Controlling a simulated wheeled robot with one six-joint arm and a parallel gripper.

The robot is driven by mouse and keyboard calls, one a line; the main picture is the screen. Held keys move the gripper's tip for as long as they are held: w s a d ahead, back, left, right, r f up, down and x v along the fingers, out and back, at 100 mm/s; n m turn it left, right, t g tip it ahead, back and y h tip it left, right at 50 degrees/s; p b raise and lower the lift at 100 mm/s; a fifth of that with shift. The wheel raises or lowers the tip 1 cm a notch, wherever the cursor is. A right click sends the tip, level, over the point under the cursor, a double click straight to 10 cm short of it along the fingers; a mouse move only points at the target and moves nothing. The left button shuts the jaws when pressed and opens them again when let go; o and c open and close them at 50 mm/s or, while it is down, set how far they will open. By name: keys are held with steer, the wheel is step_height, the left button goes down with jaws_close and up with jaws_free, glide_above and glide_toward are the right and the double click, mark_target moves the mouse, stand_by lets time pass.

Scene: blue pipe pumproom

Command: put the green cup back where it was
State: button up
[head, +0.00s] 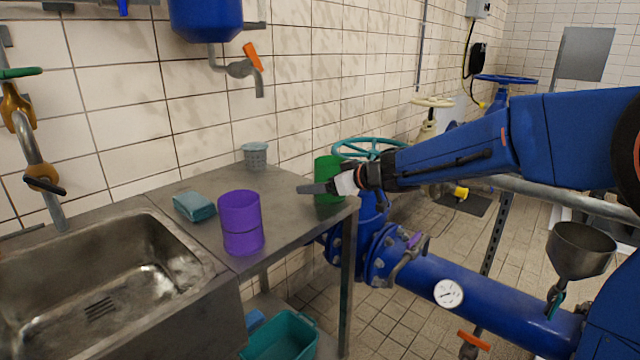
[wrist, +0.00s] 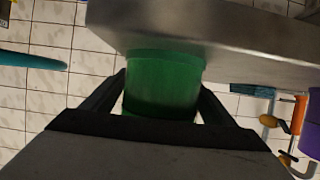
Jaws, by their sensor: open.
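The green cup (head: 327,167) stands upright at the right back end of the metal table (head: 290,215). My gripper (head: 318,187) is at the cup, low over the table, and hides part of it in the head view. In the wrist view, which shows the scene upside down, the green cup (wrist: 162,85) is between the two spread fingers of my gripper (wrist: 158,97). The fingers are open, one on each side. The cup's base meets the table (wrist: 220,35) there. I cannot tell whether either finger touches it.
A purple cup (head: 241,222) stands at the table's front, with a teal sponge (head: 194,207) to its left. A grey perforated cup (head: 255,156) is near the wall. The sink (head: 100,275) is at left. Blue pipes (head: 480,300) and a teal handwheel (head: 370,147) are close at right.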

steer(key=shift+r, duration=0.1)
steer(key=shift+s+d+r, duration=0.1)
steer(key=shift+d+r, duration=0.05)
steer(key=shift+d, duration=0.05)
steer(key=s+d+r+m+t+h, duration=0.2)
steer(key=s+d+m+h, duration=0.15)
steer(key=d, duration=0.65)
steer(key=s+d+r+m+t+h, duration=0.2)
steer(key=s+d+r+h, duration=0.15)
steer(key=d, duration=0.65)
steer(key=s+d+r+m+t+h, duration=0.2)
steer(key=s+d+h, duration=0.15)
steer(key=d, duration=0.65)
steer(key=s+d+f+m+g+h, duration=0.1)
steer(key=s+d+f+m+g, duration=0.2)
steer(key=s+f, duration=0.45)
steer(key=s+d+f+g+h, duration=0.2)
steer(key=s+d+f, duration=0.25)
steer(key=s, duration=0.55)
steer(key=s+a+f+g+y, duration=0.1)
steer(key=s+a+f+g, duration=0.1)
steer(key=s, duration=0.4)
steer(key=s+a+f+g+y, duration=0.2)
steer(key=s+f, duration=0.3)
steer(key=s, duration=0.2)
steer(key=shift+s, duration=0.3)
steer(key=shift+d, duration=0.1)
